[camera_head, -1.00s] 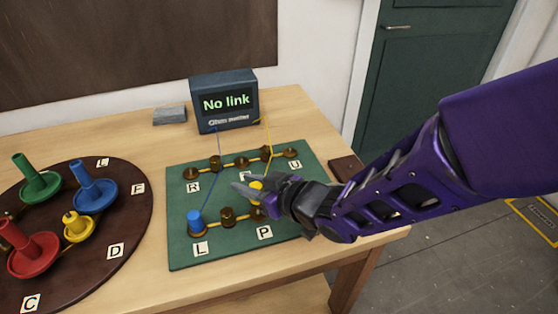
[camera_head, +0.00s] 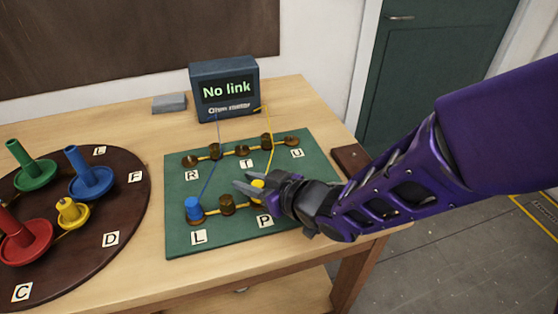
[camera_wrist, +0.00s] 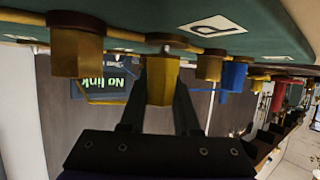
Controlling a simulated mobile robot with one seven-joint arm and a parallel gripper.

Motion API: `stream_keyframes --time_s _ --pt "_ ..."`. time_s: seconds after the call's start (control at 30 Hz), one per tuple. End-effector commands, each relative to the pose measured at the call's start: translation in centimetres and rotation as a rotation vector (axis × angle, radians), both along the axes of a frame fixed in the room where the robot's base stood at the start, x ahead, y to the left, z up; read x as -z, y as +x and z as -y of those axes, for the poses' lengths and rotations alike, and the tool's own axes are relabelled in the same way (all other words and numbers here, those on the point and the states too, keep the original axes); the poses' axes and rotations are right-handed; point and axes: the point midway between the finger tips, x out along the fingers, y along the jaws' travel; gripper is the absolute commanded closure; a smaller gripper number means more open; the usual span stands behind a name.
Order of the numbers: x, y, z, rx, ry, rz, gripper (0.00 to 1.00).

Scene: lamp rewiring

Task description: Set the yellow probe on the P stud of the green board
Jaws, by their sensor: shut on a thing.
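The green board (camera_head: 180,240) lies on the table, with brass studs and letter tags. My gripper (camera_head: 252,187) is shut on the yellow probe (camera_head: 258,188), just behind the P tag (camera_head: 264,221). In the wrist view, which is upside down, the yellow probe (camera_wrist: 162,82) is between my fingers. Its end is at the dark disc of a stud (camera_wrist: 167,40) beside the P tag (camera_wrist: 213,27); I cannot tell whether they touch. In the head view my fingers mostly hide that stud. The blue probe (camera_head: 194,208) stands at the stud by the L tag (camera_head: 199,237).
The ohm meter (camera_head: 226,92) behind the board reads "No link". A yellow wire (camera_head: 272,152) runs from it towards my gripper. A brown round tray (camera_head: 130,215) with coloured spools is at left. Brass cylinders (camera_head: 227,205) stand near the held probe.

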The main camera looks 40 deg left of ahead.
Motion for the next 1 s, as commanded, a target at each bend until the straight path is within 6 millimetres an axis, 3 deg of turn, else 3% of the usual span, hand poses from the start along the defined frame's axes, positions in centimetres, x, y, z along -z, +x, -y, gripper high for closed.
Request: stream_keyframes --time_s 0.4,0.43,0.6,1.0 --pt "0.95 0.02 0.00 0.000 0.000 0.000 1.00" --pt "0.82 0.01 -0.01 0.000 0.000 0.000 0.64" --pt "0.81 0.01 0.00 0.000 0.000 0.000 0.35" --pt "0.72 0.00 -0.04 0.000 0.000 0.000 0.35"
